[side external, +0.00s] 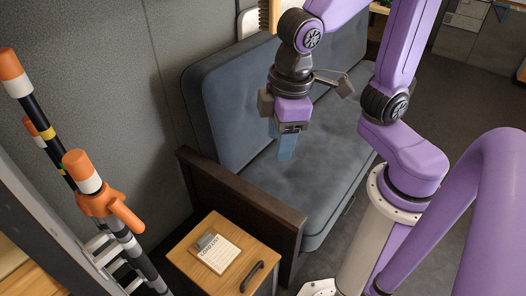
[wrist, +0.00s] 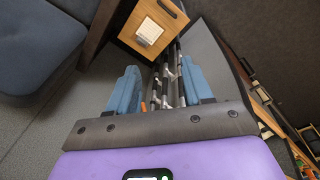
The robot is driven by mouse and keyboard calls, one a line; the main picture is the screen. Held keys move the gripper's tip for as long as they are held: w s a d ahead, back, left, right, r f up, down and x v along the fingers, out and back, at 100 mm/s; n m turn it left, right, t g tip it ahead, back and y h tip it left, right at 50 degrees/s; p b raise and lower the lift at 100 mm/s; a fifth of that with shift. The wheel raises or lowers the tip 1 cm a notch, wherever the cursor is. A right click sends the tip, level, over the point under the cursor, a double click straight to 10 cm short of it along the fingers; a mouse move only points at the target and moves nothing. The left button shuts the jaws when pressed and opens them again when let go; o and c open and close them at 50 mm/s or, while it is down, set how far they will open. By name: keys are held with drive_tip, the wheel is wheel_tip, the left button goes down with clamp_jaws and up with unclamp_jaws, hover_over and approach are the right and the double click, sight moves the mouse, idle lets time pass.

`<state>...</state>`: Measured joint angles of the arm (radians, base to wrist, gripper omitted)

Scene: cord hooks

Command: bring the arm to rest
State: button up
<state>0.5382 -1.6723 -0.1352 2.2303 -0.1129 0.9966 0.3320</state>
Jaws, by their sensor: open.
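My gripper (side external: 285,150) hangs in front of the blue-grey sofa in the side external view, with its blue fingers pointing down. It touches nothing that I can see. In the wrist view the two blue fingers (wrist: 160,90) stand well apart with nothing gripped between them. My gripper is open and empty. Beyond the fingers, in the wrist view, dark striped poles with pale hooks (wrist: 166,78) show in the gap.
Striped poles with orange ends (side external: 82,172) stand at the left. A wooden cabinet (side external: 190,262) with a dark handle carries a note card (side external: 220,255). The sofa (side external: 310,165) with its dark wooden end panel (side external: 240,200) lies behind and below my gripper.

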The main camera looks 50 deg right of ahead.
drive_tip(key=s+d+f+n+g, duration=0.1)
drive_tip(key=s+d+f+n, duration=0.1)
drive_tip(key=s+d, duration=0.5)
drive_tip(key=shift+d+f+n, duration=0.4)
drive_tip(key=shift+d+f, duration=0.25)
drive_tip(key=shift+d, duration=0.4)
